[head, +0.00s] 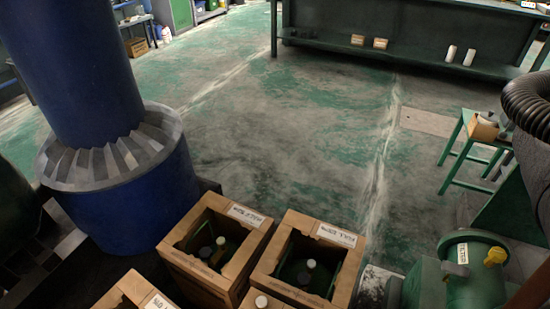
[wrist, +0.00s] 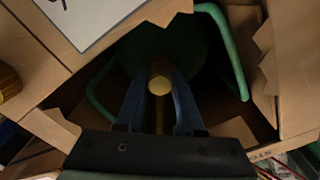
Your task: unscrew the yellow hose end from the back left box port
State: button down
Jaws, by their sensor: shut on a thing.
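In the wrist view my gripper (wrist: 160,105) reaches into an open cardboard box, its two blue fingers shut on the yellow hose end (wrist: 160,80). A thin yellow length (wrist: 160,118) runs from it between the fingers. The port under the hose end is hidden, so I cannot tell whether it is still threaded. Green handle bars (wrist: 228,45) curve on both sides of the fingers. In the head view the back left box (head: 178,252) stands open, with a dark cap and a pale cap inside. My gripper does not show there, so the views do not confirm which box it is in.
A second open box (head: 269,285) stands to the right of the back left one, and part of another (head: 110,300) shows at the bottom left. A green tank (head: 475,280) with a yellow knob (head: 494,257) is at lower right.

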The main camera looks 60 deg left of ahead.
jog(key=n, duration=0.3)
jog(key=shift+n, duration=0.3)
jog(key=n, duration=0.3)
jog(key=shift+c, duration=2.2)
grip_release()
jog(key=shift+r+p, duration=0.15)
jog(key=shift+p, duration=0.2)
